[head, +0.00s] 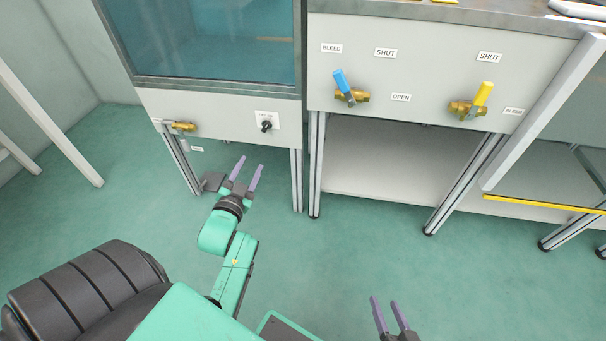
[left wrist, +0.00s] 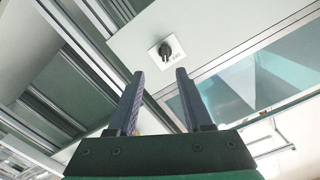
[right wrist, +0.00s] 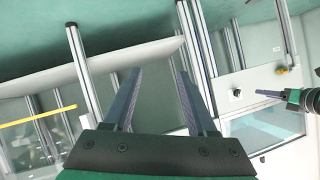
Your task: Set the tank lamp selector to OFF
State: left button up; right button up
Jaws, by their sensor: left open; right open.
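The tank lamp selector (head: 266,125) is a small black knob on a white plate, set in the pale panel under the blue tank window. Its label is too small to read. It also shows in the left wrist view (left wrist: 166,49), beyond and between the fingertips, and in the right wrist view (right wrist: 237,93). My left gripper (head: 250,166) is open and empty, in front of and below the knob and apart from it. My right gripper (head: 388,304) is open and empty, low at the bottom of the head view, far from the panel.
The tank window (head: 205,38) is above the panel. A brass valve (head: 182,126) sits left of the knob. To the right are a blue-handled valve (head: 345,88) and a yellow-handled valve (head: 473,103). Metal legs (head: 297,180) stand below. The floor in front is clear.

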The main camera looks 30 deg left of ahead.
aim_at(265, 129)
pick_arm(q)
jog(key=b+x, duration=0.1)
jog(key=x, duration=0.3)
jog(key=b+x, duration=0.2)
jog(key=x, duration=0.3)
jog(key=r+b+x, duration=0.1)
jog(key=x, duration=0.4)
jog(key=shift+r, duration=0.1)
jog(key=shift+w+a+r, duration=0.1)
jog(key=shift+w+a, duration=0.05)
jog(key=shift+w, duration=0.15)
pick_arm(e)
jog(key=shift+m+t, duration=0.4)
jog(key=shift+t, duration=0.3)
notch_tip(265, 129, down, 5)
jog(key=shift+r, duration=0.1)
pick_arm(q)
jog(key=shift+c, duration=0.3)
grip_shut()
